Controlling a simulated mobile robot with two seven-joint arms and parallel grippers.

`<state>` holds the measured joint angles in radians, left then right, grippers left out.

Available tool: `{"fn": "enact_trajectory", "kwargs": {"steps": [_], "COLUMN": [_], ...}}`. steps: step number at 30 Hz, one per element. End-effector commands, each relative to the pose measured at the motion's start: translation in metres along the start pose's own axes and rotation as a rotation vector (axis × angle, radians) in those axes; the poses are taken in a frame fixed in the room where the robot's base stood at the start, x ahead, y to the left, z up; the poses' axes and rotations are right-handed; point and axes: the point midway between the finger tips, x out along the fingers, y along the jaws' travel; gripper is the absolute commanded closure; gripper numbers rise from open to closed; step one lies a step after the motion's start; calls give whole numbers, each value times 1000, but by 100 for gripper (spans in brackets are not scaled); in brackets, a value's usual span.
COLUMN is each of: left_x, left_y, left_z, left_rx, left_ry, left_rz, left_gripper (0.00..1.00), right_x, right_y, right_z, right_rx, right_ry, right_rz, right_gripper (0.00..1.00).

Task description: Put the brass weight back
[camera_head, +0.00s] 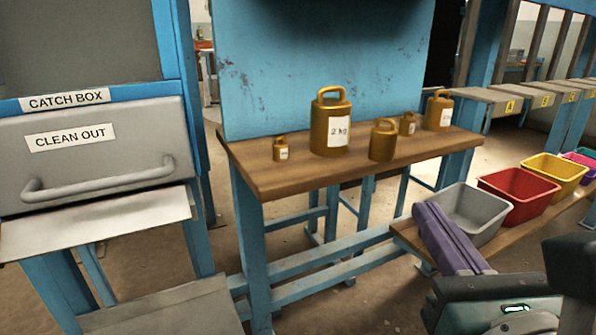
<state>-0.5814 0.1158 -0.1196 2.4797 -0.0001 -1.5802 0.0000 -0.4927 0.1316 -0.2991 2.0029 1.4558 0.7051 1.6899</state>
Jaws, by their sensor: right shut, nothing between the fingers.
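Several brass weights with ring handles stand upright on a wooden-topped bench (285,182). A small labelled weight (281,153) is at the left, and the largest weight (322,138), marked 2 kg, is beside it. A mid-sized weight (382,146) with no label showing stands near the front edge. A small weight (407,124) and a larger labelled weight (432,113) are at the right. I cannot tell which one the task means. My right gripper (428,212) is shut and empty, its purple fingers below and in front of the bench's right end. My left gripper is not in view.
A grey bin (468,213), a red bin (516,196) and a yellow bin (554,176) line a low shelf at the right, close to my right gripper. A catch box drawer (100,150) with a handle is at the left. A blue panel (320,55) backs the bench.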

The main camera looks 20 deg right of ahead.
Motion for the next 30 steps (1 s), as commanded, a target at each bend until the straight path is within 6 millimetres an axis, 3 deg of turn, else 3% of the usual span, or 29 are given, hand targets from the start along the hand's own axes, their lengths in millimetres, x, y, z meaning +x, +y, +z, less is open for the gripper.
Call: {"fn": "enact_trajectory", "kwargs": {"steps": [12,18,24,30], "left_x": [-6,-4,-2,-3], "left_y": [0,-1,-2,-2], "left_z": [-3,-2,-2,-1], "left_rx": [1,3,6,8], "left_ry": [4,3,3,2], "left_rz": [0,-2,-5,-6], "left_gripper": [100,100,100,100], "right_x": [84,116,131,133], "right_y": [1,0,1,1], "right_z": [4,3,2,2], "right_rx": [-5,-5,-5,-5], "right_ry": [-6,-5,-3,-2], "right_rz": [2,2,3,3], "right_gripper": [100,100,100,100]}}
